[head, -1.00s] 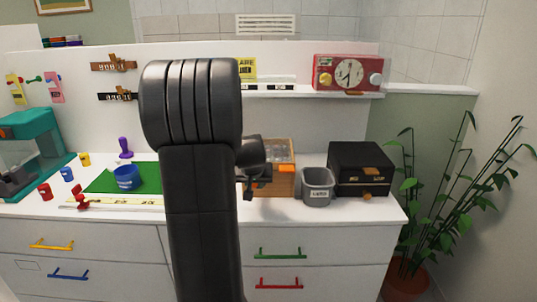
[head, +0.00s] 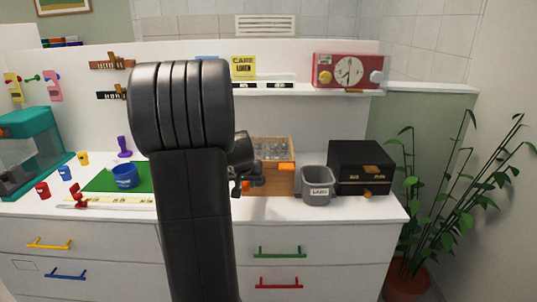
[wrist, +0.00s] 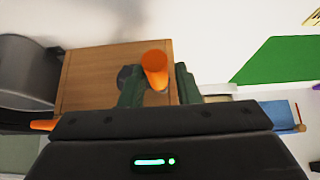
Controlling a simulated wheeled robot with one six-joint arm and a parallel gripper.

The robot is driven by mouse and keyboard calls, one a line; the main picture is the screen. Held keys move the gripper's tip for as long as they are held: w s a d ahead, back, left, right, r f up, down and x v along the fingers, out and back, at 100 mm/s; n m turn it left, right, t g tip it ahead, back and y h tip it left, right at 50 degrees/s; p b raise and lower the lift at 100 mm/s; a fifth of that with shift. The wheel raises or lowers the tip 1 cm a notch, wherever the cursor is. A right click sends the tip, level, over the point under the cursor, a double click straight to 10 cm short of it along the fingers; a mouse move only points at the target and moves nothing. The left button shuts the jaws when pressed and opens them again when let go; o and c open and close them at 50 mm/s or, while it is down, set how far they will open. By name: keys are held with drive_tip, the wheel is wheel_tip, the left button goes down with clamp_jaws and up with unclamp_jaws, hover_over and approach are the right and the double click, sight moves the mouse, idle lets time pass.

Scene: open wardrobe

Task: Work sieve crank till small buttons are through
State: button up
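The sieve is a wooden box (head: 280,181) on the white counter, with a greyish, see-through-looking top (head: 271,149); single buttons are too small to make out. In the wrist view its plain wooden face (wrist: 90,80) fills the upper left. An orange crank knob (wrist: 155,66) stands out from it beside a dark round part. My gripper (wrist: 160,88) has its two dark green fingers on either side of the knob, with a slight gap showing at the right finger. In the head view my gripper (head: 247,182) is at the box's left side, partly hidden by my arm.
A grey labelled bin (head: 317,185) stands just right of the sieve, then a black box (head: 360,167). A green mat (head: 101,180) with a blue cup (head: 125,176) lies left of my arm. A shelf with a red clock (head: 347,72) is behind.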

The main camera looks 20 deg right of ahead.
drive_tip(key=shift+o, duration=0.4)
drive_tip(key=shift+s+d+r+p, duration=0.1)
drive_tip(key=shift+d+r+p, duration=0.05)
drive_tip(key=shift+d+p, duration=0.15)
drive_tip(key=shift+s+d+r+p, duration=0.1)
drive_tip(key=shift+d+p, duration=0.05)
drive_tip(key=shift+d, duration=0.25)
drive_tip(key=o, duration=0.9)
drive_tip(key=shift+s+d+f+p, duration=0.1)
drive_tip(key=shift+s+d+p, duration=0.1)
drive_tip(key=shift+d, duration=0.35)
drive_tip(key=shift+s+d+p, duration=0.15)
drive_tip(key=shift+d+p, duration=0.05)
drive_tip(key=shift+d, duration=0.35)
drive_tip(key=o, duration=0.5)
drive_tip(key=shift+s+d+f, duration=0.1)
drive_tip(key=shift+d+f, duration=0.05)
drive_tip(key=shift+d, duration=0.25)
drive_tip(key=shift+o, duration=0.2)
drive_tip(key=shift+a+b, duration=0.3)
drive_tip(key=shift+a, duration=0.2)
drive_tip(key=shift+c, duration=1.3)
drive_tip(key=a, duration=0.1)
drive_tip(key=w+a+b, duration=0.1)
drive_tip(key=a, duration=0.1)
drive_tip(key=shift+w, duration=0.1)
drive_tip(key=c, duration=1.3)
drive_tip(key=shift+o, duration=0.2)
drive_tip(key=shift+w+a, duration=0.1)
drive_tip(key=shift+a, duration=0.15)
